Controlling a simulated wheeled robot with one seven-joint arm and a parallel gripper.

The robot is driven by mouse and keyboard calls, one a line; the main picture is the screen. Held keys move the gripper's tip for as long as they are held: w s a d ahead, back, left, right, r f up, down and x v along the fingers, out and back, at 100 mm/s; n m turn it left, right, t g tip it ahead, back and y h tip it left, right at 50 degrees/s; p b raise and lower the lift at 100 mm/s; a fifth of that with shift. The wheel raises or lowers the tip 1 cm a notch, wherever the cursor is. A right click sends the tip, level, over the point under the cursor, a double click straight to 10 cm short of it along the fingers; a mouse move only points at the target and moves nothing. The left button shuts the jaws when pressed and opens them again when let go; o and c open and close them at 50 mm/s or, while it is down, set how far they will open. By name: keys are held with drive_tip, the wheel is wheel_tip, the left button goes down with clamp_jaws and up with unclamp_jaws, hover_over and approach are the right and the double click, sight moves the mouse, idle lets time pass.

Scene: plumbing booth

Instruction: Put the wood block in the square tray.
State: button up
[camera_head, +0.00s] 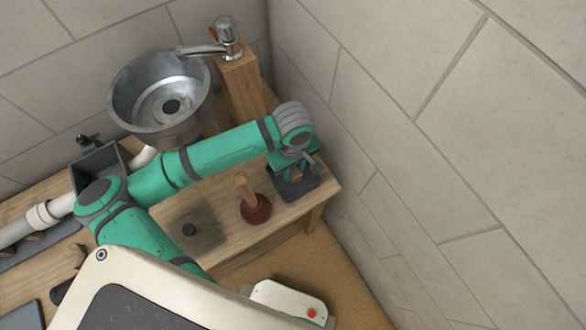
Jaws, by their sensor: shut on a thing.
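My gripper (296,168) is at the right end of the workbench, pointing down over a dark grey square tray (306,190). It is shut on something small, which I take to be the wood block. The block is mostly hidden by the fingers and wrist, so its outline cannot be made out. The tray sits near the bench's right edge, and its rim shows around and below the gripper. From this view I cannot tell whether the held piece touches the tray floor.
A plunger (256,208) with a wooden handle stands just left of the tray. Behind the arm are a metal sink (160,90), a wooden post (240,88) with a tap (226,40), and a dark box (98,160).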

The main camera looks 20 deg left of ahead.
sight(293, 171)
drive_tip(key=shift+f, duration=0.15)
drive_tip(key=o, duration=1.1)
drive_tip(key=shift+c, duration=0.2)
wheel_tip(293, 171, up, 12)
drive_tip(key=shift+r, duration=0.2)
